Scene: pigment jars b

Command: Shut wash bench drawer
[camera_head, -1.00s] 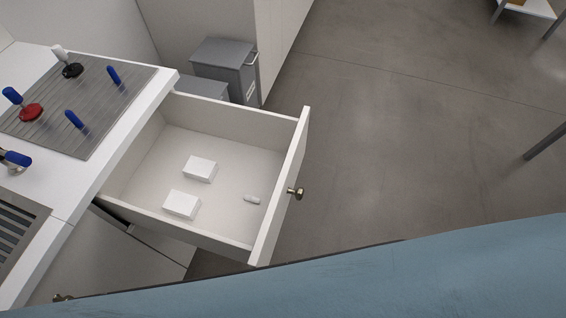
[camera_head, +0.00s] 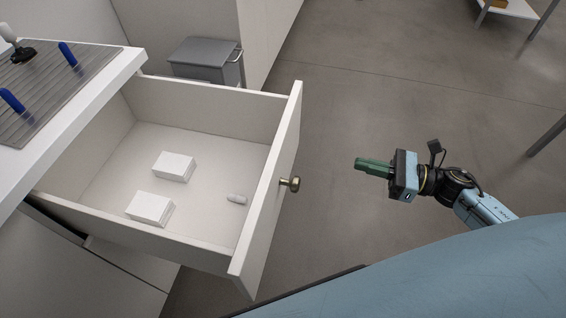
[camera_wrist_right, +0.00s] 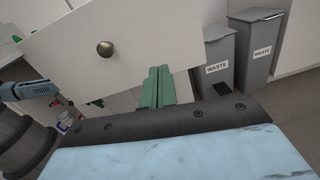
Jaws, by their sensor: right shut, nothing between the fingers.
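Inside lie two white blocks (camera_head: 174,166) and a small white cylinder (camera_head: 237,198). My right gripper (camera_head: 358,164) has green fingers, shut and empty, to the right of the knob with a gap of floor between. In the right wrist view, the drawer front (camera_wrist_right: 140,45) and its knob (camera_wrist_right: 105,49) show ahead, with the shut green fingers (camera_wrist_right: 160,72) lower right of the knob.
The bench top (camera_head: 90,88) with a grey ribbed mat and blue-handled tools is at the left. Grey bins labelled WASTE (camera_wrist_right: 259,45) stand beyond the drawer, one also in the head view (camera_head: 205,60). The floor right of the drawer is clear.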

